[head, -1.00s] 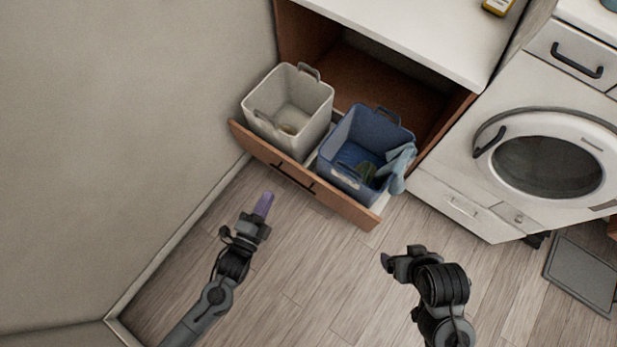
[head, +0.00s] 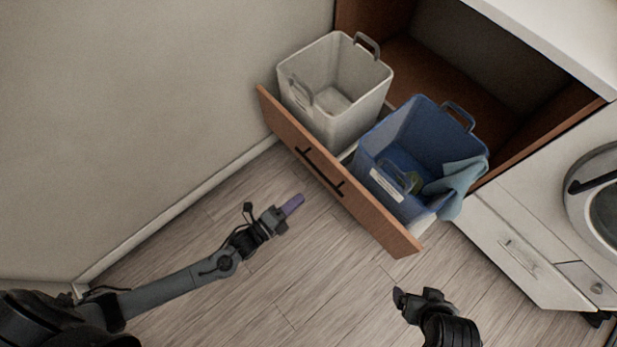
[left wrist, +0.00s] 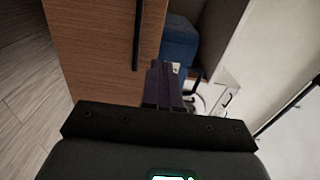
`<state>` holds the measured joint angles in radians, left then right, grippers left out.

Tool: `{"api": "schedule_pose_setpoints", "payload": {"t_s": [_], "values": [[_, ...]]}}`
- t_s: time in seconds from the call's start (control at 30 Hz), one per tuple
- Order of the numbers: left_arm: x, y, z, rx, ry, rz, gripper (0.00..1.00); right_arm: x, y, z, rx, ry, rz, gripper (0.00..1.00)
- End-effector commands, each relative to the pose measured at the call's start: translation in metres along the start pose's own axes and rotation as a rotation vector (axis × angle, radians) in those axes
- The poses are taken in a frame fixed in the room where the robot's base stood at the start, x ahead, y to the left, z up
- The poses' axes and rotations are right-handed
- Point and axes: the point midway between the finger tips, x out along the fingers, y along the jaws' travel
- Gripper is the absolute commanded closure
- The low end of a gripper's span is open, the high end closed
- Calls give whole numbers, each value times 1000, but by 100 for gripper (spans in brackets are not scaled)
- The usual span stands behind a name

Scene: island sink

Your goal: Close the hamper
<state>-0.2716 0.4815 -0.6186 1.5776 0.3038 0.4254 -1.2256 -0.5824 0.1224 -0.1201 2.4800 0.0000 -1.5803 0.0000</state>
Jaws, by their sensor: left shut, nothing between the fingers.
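The hamper is a pull-out drawer with a brown wooden front (head: 374,217) and a dark bar handle (head: 320,173). It stands open from its cabinet and holds a white basket (head: 352,122) and a blue basket (head: 395,150). My left gripper (head: 294,203) is shut and empty, just in front of the drawer front and apart from it in the head view. In the left wrist view its purple fingers (left wrist: 163,86) are together, with the drawer front (left wrist: 95,50) and its handle (left wrist: 138,35) beyond. My right gripper (head: 412,295) is at the lower right; its fingers are hard to make out.
A light-blue cloth (head: 458,184) hangs over the blue basket's right rim. The cabinet opening (head: 470,70) lies behind the baskets. A wall (head: 150,100) is on the left and a white washer (head: 595,200) on the right. The wooden floor (head: 250,290) is clear.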

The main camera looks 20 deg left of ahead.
Motion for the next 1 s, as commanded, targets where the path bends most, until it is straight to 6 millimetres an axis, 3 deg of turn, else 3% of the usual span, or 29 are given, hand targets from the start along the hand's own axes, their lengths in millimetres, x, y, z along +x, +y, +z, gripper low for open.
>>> {"api": "schedule_pose_setpoints", "payload": {"t_s": [0.6,0.8,1.0], "values": [[102,3,0,-2,0,-4,100,49,-3,14,7,3,-5,11],[124,2,0,-1,0,-1,100,61,-2,18,2,3,-1,11],[132,0,0,-1,0,0,100,64,-1,20,-4,2,4,11]]}}
